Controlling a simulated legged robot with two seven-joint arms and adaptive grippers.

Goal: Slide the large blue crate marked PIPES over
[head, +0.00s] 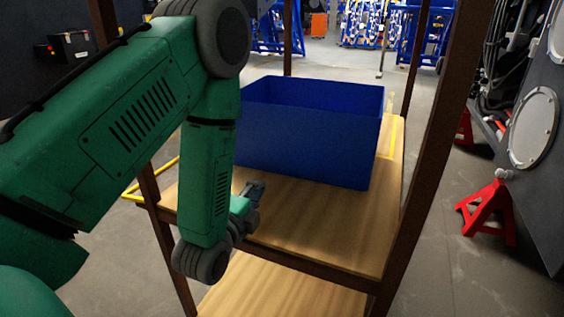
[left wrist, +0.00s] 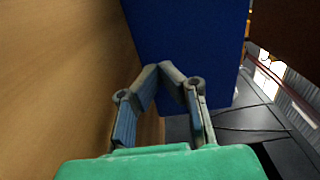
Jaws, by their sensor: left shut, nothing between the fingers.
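The large blue crate (head: 305,137) sits on the wooden upper shelf (head: 330,222) of a rack, open side up. No PIPES marking can be read on the faces I see. My left arm crosses in front of the crate's left part. My left gripper (head: 254,190) is low over the shelf, in front of the crate's near face. In the left wrist view, the gripper's fingertips (left wrist: 171,68) are together and empty, with the blue crate wall (left wrist: 190,35) just beyond. I cannot tell whether they touch it. My right gripper is not in view.
Dark rack posts (head: 432,140) stand at the shelf's corners. A lower wooden shelf (head: 285,290) lies beneath. A red jack stand (head: 487,212) stands on the floor at right, beside a dark machine body.

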